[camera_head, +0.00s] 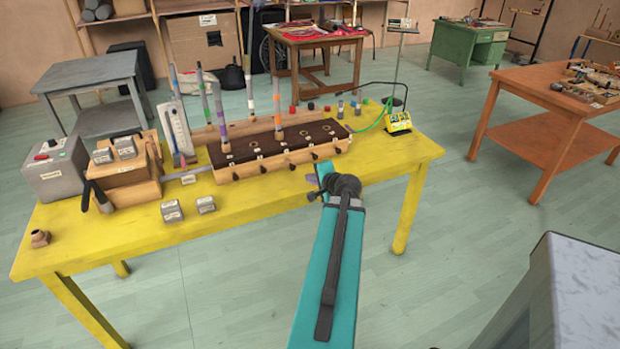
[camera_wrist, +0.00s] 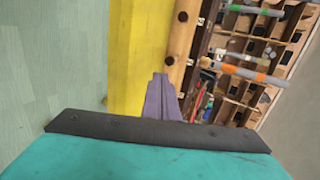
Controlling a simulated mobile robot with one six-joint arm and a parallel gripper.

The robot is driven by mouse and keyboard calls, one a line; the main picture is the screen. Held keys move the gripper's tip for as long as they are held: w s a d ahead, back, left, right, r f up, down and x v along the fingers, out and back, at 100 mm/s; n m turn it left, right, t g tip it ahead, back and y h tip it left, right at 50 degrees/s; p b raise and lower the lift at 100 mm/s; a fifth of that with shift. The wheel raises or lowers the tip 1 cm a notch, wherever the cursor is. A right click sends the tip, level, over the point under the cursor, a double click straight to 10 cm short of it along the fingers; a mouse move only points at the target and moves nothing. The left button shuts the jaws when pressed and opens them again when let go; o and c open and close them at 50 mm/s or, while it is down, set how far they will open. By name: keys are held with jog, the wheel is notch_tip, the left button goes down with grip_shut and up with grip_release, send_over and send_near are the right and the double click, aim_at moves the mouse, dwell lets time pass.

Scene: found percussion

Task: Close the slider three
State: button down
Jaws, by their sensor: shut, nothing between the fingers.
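A long wooden box (camera_head: 278,161) with a dark top lies on the yellow table (camera_head: 240,228). Several dark round knobs stick out along its front face, one near the middle (camera_head: 291,166). Small labels on the top are too small to read, so I cannot tell which slider is number three. My gripper (camera_head: 316,190), with purple fingers, is in front of the box's right half, above the table's front edge. In the wrist view the gripper (camera_wrist: 161,80) is shut and empty, its tip close to a dark knob (camera_wrist: 168,60); I cannot tell whether they touch.
Upright tubes with coloured bands (camera_head: 250,95) rise from and behind the box. A grey box (camera_head: 55,170) and small grey blocks (camera_head: 172,211) are at the left. A yellow device (camera_head: 398,123) stands at the right rear. The table's front right is clear.

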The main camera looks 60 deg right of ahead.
aim_at(294, 166)
jog(key=p+x, duration=0.2)
jog(key=x, duration=0.6)
jog(key=shift+w+d, duration=0.25)
jog(key=shift+w, duration=0.05)
jog(key=shift+w+d+p, duration=0.3)
jog(key=shift+w+d, duration=0.15)
jog(key=shift+w, duration=0.25)
jog(key=shift+w+d+p, duration=0.3)
jog(key=shift+w+d, duration=0.15)
jog(key=shift+w, duration=0.3)
jog(key=shift+w+d, duration=0.95)
jog(key=shift+w, duration=0.25)
jog(key=shift+w+d, duration=0.15)
jog(key=shift+w, duration=0.05)
jog(key=shift+w+r, duration=0.1)
jog(key=shift+r, duration=0.1)
jog(key=shift+b, duration=0.3)
